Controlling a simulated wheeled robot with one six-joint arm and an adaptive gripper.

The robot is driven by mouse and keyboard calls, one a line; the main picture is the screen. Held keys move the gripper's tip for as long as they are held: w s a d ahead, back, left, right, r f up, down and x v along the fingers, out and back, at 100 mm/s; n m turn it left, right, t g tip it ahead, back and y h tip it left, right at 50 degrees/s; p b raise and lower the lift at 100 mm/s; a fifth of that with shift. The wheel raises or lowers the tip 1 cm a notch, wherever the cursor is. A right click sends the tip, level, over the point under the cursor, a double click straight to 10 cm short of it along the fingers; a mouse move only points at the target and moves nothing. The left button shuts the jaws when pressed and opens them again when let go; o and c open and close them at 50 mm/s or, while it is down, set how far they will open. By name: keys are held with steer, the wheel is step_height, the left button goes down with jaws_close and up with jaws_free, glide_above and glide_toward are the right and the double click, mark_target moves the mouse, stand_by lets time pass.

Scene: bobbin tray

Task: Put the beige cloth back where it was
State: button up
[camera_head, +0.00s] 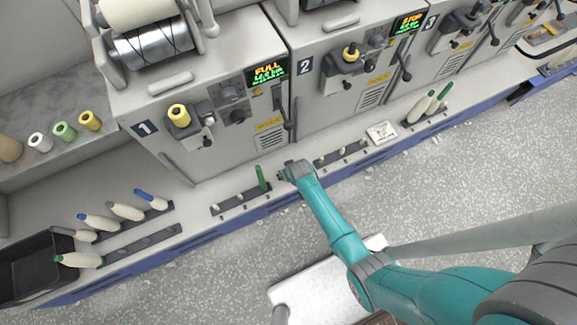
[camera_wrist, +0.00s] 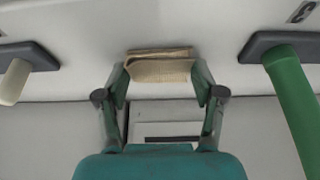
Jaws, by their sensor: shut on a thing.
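The beige cloth (camera_wrist: 160,66) is a small folded pad with visible layered edges in the wrist view. My gripper (camera_wrist: 160,78) is shut on it, with one finger at each side of the cloth. In the head view my gripper (camera_head: 285,173) is over the ledge below the machines, between two peg rails. The cloth is hidden behind my gripper in that view. I cannot tell whether the cloth touches the ledge.
A rail with a green tube (camera_head: 262,178) stands left of my gripper, and a rail with short pegs (camera_head: 342,153) right. A pale plate (camera_head: 381,132) lies farther right. Bobbins and a black tray (camera_head: 30,262) are at far left. Machines 1 and 2 rise behind.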

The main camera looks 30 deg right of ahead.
steer(key=o, duration=1)
steer(key=v, duration=1.2)
